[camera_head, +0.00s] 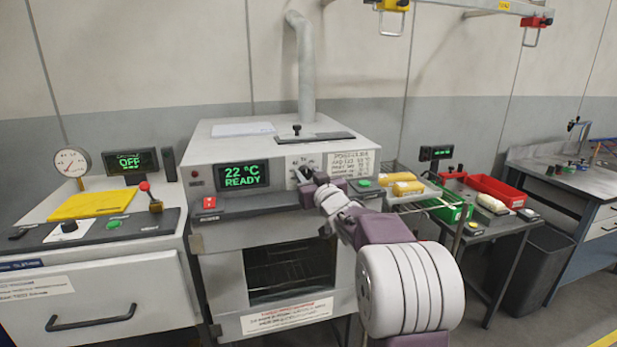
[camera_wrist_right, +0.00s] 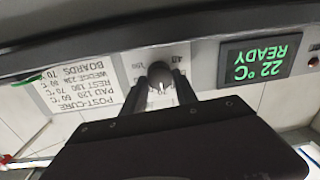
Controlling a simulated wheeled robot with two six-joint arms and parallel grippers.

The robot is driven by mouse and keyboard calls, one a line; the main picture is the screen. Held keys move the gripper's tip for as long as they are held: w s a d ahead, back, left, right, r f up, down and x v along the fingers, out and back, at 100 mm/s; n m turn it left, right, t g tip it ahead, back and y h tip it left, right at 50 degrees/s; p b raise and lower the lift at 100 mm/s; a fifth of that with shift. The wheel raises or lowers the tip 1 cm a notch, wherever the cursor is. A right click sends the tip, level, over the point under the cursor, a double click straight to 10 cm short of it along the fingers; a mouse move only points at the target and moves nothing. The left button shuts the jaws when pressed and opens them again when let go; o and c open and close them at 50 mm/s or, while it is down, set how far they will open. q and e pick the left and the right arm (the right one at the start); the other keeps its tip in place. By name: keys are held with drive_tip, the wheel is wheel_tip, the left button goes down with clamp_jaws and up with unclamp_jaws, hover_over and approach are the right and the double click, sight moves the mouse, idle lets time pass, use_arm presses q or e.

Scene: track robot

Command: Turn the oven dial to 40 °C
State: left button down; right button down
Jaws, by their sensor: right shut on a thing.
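The oven (camera_head: 215,240) stands in the middle of the head view. Its green display (camera_head: 242,176) reads 22 °C READY. The dark round dial (camera_wrist_right: 159,74) sits on a pale scale plate right of the display in the head view. My right gripper (camera_head: 305,176) reaches the dial and partly hides it there. In the upside-down wrist view, the fingers of my right gripper (camera_wrist_right: 162,86) are on both sides of the dial, shut on it. A light pointer mark shows on the dial's lower edge; the small scale numbers are hard to read. My left gripper is out of view.
A post-cure label (camera_wrist_right: 78,78) is beside the dial. A red button (camera_head: 209,203) sits below the display. A left-hand unit (camera_head: 90,285) carries a yellow pad (camera_head: 92,204). A side table holds a red bin (camera_head: 497,188) and a green bin (camera_head: 449,207).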

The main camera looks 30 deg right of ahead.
drive_tip(key=shift+n, duration=0.3)
drive_tip(key=n+b, duration=0.2)
drive_tip(key=n, duration=0.2)
drive_tip(key=shift+a+n, duration=0.1)
drive_tip(key=shift+n, duration=0.3)
drive_tip(key=n+b, duration=0.2)
drive_tip(key=n, duration=0.4)
drive_tip(key=shift+a+f+g+b, duration=0.1)
drive_tip(key=shift+g+b, duration=0.2)
drive_tip(key=shift+g, duration=0.1)
drive_tip(key=n+h+b, duration=0.1)
drive_tip(key=n+b, duration=0.1)
drive_tip(key=n, duration=0.4)
drive_tip(key=n+b, duration=0.2)
drive_tip(key=n, duration=0.3)
drive_tip(key=shift+n, duration=0.4)
drive_tip(key=c, duration=1)
unclamp_jaws()
drive_tip(key=shift+w, duration=0.1)
drive_tip(key=shift+o, duration=0.2)
